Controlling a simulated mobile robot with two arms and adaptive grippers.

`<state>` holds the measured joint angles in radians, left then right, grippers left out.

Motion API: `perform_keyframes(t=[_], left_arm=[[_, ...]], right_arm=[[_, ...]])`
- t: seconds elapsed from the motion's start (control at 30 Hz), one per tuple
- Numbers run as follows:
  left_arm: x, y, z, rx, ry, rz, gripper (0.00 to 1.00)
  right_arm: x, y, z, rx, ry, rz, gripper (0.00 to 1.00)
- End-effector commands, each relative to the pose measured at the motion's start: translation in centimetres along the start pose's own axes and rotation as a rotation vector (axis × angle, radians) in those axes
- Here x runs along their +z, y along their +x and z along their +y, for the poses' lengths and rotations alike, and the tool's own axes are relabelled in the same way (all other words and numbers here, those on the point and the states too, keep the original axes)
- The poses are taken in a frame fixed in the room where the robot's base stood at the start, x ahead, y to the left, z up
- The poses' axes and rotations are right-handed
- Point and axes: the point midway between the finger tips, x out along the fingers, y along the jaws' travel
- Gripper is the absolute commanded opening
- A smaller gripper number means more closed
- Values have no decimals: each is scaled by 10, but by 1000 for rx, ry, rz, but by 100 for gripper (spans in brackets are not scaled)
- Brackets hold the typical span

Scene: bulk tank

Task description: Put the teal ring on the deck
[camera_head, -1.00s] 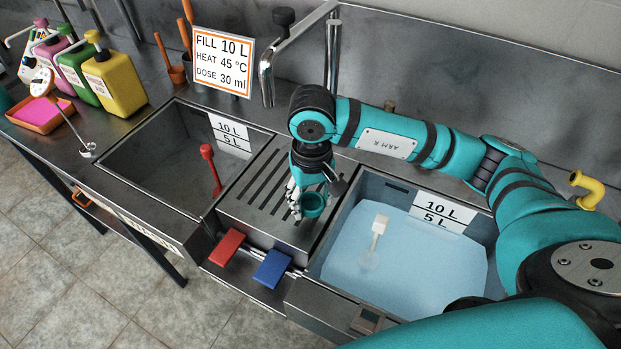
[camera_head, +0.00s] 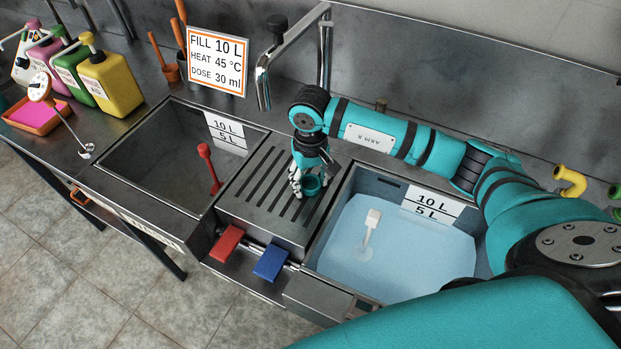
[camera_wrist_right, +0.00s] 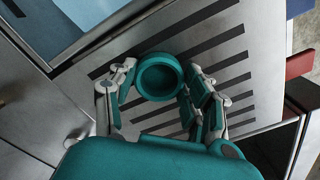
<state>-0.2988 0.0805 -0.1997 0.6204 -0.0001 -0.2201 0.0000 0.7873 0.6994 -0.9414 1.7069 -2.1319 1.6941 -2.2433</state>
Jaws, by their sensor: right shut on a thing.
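The teal ring (camera_head: 312,185) is at the slotted metal deck (camera_head: 262,205) between the two basins. It also shows in the right wrist view (camera_wrist_right: 159,77), with slots of the deck around it. My right gripper (camera_head: 305,182) points down over the deck and is shut on the ring, with fingers on both sides of it in the right wrist view (camera_wrist_right: 160,95). The ring is on or just above the deck; I cannot tell whether it touches. My left gripper is not in view.
The right basin (camera_head: 395,250) holds water with a white-topped float (camera_head: 372,218). The left basin (camera_head: 170,150) has a red-handled tool (camera_head: 207,160). A tap (camera_head: 290,50) stands behind. Red (camera_head: 227,243) and blue (camera_head: 271,262) pedals sit at the deck's front.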

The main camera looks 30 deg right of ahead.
Motion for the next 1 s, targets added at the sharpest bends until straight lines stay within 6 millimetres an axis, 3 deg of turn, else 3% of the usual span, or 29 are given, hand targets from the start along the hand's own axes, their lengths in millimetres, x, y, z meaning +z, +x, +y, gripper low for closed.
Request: perform_keyframes(t=[0.13, 0.17, 0.3, 0.73, 1.0], left_arm=[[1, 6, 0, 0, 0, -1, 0], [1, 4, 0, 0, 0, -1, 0], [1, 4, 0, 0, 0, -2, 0], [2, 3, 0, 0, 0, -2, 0], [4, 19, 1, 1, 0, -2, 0]], right_arm=[[0, 5, 0, 0, 0, 0, 27], [0, 3, 0, 0, 0, 0, 53], [0, 3, 0, 0, 0, 0, 71], [-1, -7, 0, 0, 0, 3, 73], [-2, -63, 0, -1, -1, 6, 73]])
